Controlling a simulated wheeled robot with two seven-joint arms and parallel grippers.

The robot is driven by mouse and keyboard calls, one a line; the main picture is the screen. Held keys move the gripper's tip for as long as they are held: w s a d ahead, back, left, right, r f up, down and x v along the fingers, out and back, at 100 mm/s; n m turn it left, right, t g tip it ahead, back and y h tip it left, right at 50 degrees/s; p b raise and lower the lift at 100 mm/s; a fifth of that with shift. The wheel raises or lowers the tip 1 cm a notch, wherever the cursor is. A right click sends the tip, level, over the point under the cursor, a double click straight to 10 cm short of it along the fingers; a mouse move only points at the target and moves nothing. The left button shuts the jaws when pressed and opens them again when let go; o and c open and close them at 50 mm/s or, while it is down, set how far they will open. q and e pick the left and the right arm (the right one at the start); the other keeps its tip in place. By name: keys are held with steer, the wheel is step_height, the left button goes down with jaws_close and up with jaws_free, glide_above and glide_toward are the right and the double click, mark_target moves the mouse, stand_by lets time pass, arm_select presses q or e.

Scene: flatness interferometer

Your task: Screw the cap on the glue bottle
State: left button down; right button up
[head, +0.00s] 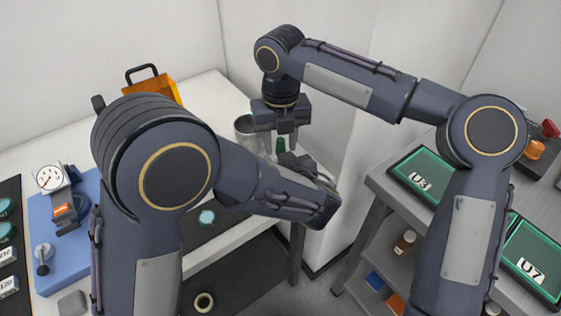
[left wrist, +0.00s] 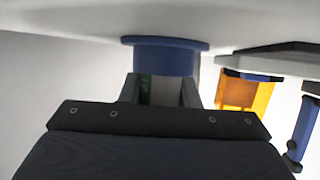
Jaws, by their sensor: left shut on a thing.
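In the left wrist view my left gripper (left wrist: 161,90) is shut on a dark green thing (left wrist: 147,90), likely the bottle, only a sliver of which shows. It is right by a blue flanged holder (left wrist: 165,60). I cannot tell the cap apart.
A grey cup (head: 246,133) stands beside my right gripper. An orange box (head: 160,90) with a black handle is at the back and also shows in the left wrist view (left wrist: 248,97). A blue instrument base (head: 70,250) with a dial stands left. A grey rack with green trays (head: 428,176) is right.

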steer(key=shift+f, duration=0.2)
jaws_close()
stand_by(0.3)
steer(key=m, duration=0.3)
steer(key=shift+m, duration=0.3)
